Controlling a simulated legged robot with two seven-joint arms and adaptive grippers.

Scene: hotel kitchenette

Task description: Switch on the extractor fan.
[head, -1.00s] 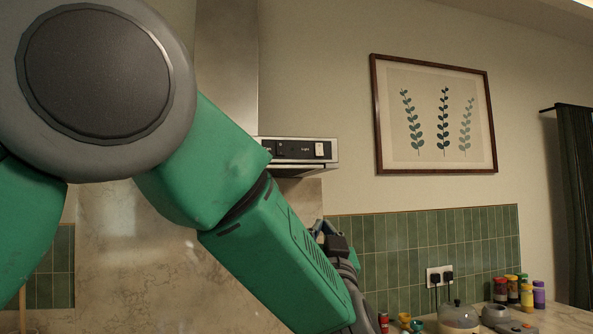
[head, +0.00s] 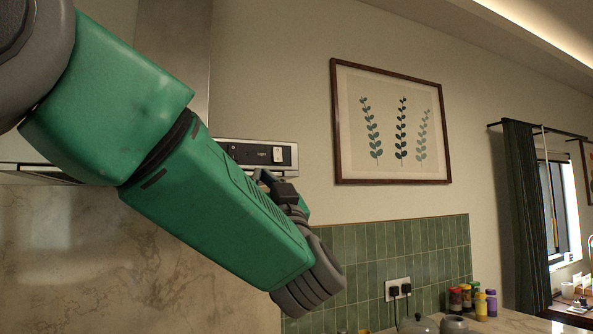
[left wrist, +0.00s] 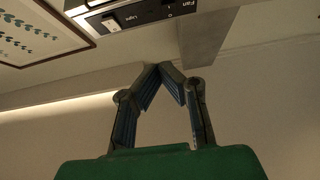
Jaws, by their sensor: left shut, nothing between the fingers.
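The extractor hood's dark control panel (head: 236,152) shows past my left arm in the head view, with a pale rocker switch (head: 278,154) at its right end. In the left wrist view the panel (left wrist: 150,12) is at the top. A pale rocker (left wrist: 112,24) there is beside the word "Light", and the word "Fan" is at the cut-off top edge. I cannot make out the fan switch. My left gripper (head: 264,178) is just below the panel in the head view, partly hidden by my forearm. In the left wrist view its fingertips (left wrist: 162,68) meet, empty, apart from the panel.
The steel chimney (head: 174,60) rises above the hood. A framed plant print (head: 390,125) hangs right of it. Green tiles (head: 350,255) carry a socket with two plugs (head: 398,289). Several jars (head: 470,298) stand on the counter at the lower right. Open space surrounds the gripper.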

